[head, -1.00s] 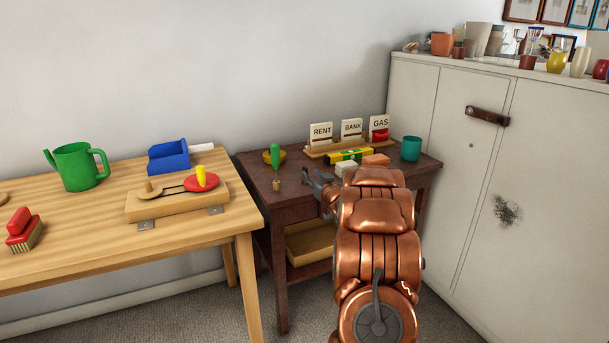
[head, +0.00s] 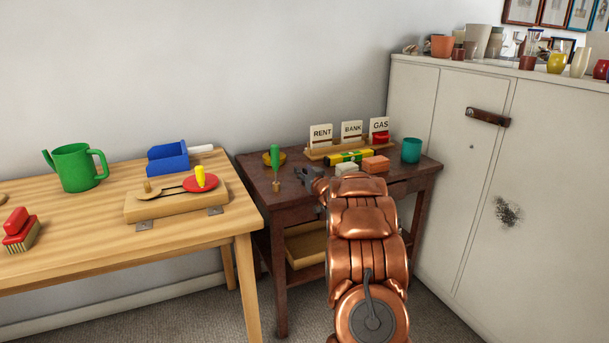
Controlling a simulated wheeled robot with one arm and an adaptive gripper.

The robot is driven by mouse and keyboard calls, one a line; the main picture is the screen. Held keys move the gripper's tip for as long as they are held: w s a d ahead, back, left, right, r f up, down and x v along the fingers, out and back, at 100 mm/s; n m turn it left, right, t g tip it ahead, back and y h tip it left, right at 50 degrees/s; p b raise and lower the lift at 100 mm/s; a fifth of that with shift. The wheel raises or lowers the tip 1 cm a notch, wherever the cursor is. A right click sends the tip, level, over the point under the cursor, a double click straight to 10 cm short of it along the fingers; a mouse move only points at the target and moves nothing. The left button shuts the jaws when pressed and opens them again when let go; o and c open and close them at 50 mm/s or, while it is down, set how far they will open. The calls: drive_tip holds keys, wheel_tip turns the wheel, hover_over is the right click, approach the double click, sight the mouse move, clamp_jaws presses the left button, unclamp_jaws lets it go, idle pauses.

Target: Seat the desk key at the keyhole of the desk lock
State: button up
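Behind my gripper are a white block (head: 346,168), an orange block (head: 376,164), a yellow-green box (head: 349,156), a card rack (head: 330,153) and a teal cup (head: 411,150). A pale wooden table (head: 90,230) stands left, a white cabinet (head: 480,210) right.

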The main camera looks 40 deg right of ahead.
clamp_jaws()
drive_tip(key=shift+r, duration=0.1)
idle(0.3)
wheel_tip(320, 180, up, 4)
drive_tip(key=shift+f+p, duration=0.2)
drive_tip(key=shift+p, duration=0.5)
drive_tip(key=s+a+r+p, duration=0.1)
drive_tip(key=s+p, duration=0.1)
drive_tip(key=s, duration=1.4)
drive_tip(key=shift+a, duration=0.15)
drive_tip(key=shift+r, duration=0.15)
